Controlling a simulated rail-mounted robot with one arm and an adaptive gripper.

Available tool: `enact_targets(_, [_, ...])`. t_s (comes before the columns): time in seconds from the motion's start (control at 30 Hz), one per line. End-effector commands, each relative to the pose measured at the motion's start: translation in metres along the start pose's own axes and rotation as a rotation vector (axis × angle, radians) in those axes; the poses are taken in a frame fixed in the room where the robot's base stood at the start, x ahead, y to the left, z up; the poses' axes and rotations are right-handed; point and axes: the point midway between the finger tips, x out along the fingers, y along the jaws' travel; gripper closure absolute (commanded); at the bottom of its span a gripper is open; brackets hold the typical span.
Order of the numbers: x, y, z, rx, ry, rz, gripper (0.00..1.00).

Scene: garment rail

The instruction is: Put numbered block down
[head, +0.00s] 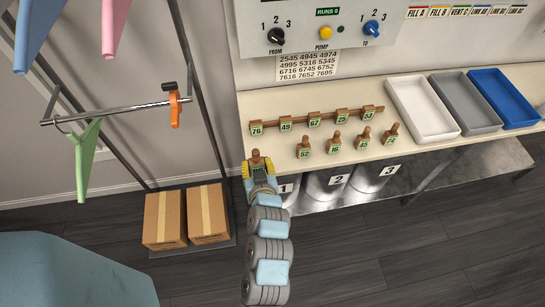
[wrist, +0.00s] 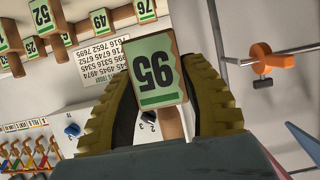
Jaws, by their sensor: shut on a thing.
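My gripper (head: 260,178) is shut on a small wooden block (head: 257,158) at the left end of the bench in the head view. In the wrist view the block's green label (wrist: 153,70) reads 95, between the two yellow-ribbed fingers (wrist: 160,110). Several numbered wooden blocks form a back row on the bench, from 76 (head: 256,128) to 53 (head: 368,112). A front row stands nearer the bench edge: 52 (head: 304,149), 16 (head: 334,145), 45 (head: 363,141) and 74 (head: 391,135). Whether the held block touches the bench cannot be told.
White (head: 424,106), grey (head: 466,103) and blue (head: 507,98) trays sit on the bench at right. A pump panel (head: 320,30) and number card (head: 307,66) are behind. Numbered metal containers (head: 325,184) stand below. A garment rail (head: 110,110) and cardboard boxes (head: 165,218) are at left.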

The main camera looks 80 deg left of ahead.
Motion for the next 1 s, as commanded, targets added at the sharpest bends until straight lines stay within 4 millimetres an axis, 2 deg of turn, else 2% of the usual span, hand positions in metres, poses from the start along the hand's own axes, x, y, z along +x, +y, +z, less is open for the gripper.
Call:
enact_targets(0.1, [0.011,0.005,0.006,-0.001,0.002,0.001,0.91])
enact_targets(0.27, [0.026,0.013,0.003,0.001,-0.001,-0.001,0.91])
enact_targets(0.67, [0.081,0.041,0.008,0.001,-0.002,0.0,0.91])
enact_targets(1.0, [0.12,0.056,0.035,0.001,-0.005,-0.001,0.91])
